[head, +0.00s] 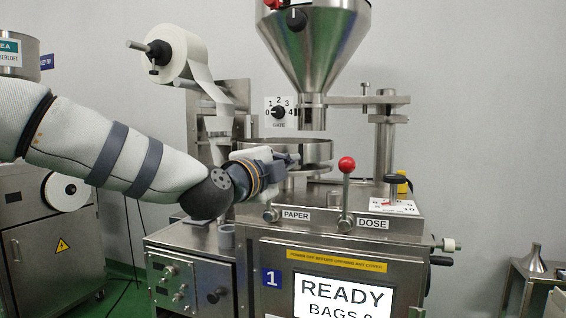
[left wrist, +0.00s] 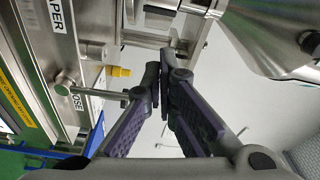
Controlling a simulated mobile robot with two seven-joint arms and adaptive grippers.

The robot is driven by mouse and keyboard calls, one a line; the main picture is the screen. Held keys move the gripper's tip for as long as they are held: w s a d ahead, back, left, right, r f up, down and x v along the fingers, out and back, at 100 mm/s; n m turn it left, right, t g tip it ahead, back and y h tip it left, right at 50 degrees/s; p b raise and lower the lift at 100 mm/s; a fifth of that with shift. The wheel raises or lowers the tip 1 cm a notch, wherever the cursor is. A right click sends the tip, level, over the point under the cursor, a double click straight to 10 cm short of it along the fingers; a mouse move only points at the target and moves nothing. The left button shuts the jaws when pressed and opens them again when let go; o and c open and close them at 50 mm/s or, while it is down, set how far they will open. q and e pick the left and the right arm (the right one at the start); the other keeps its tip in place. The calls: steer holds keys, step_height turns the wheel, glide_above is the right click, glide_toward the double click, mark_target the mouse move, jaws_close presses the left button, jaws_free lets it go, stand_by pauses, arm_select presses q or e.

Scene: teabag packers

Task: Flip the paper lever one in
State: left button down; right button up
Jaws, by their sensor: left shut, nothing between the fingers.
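The PAPER label (head: 296,215) is on the front of machine 1, with the round metal hub (head: 270,215) of the paper lever at its left. The lever's handle is not clear in the head view, where my left gripper and wrist cover the space above the hub. My left gripper (head: 292,159) is shut and empty, above and behind the hub, in front of the round metal bowl. In the left wrist view the shut fingertips (left wrist: 163,78) touch nothing I can make out. The PAPER label (left wrist: 60,14) and hub (left wrist: 95,51) show there at upper left. My right gripper is out of view.
The DOSE lever with its red ball (head: 346,164) stands upright just right of my left gripper. The metal bowl (head: 312,151) and the hopper (head: 312,45) are behind and above. A paper roll (head: 178,52) hangs at upper left. The READY screen (head: 342,296) is below.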

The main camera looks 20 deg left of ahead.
arm_select(q)
steer(key=w+d+f+b, duration=0.1)
steer(key=w+b, duration=0.1)
steer(key=w, duration=0.6)
steer(key=a, duration=0.1)
steer(key=s+a, duration=0.1)
steer(key=a, duration=0.1)
steer(key=shift+s+a+r+p, duration=0.15)
steer(key=shift+a+p, duration=0.1)
steer(key=shift+p, duration=0.05)
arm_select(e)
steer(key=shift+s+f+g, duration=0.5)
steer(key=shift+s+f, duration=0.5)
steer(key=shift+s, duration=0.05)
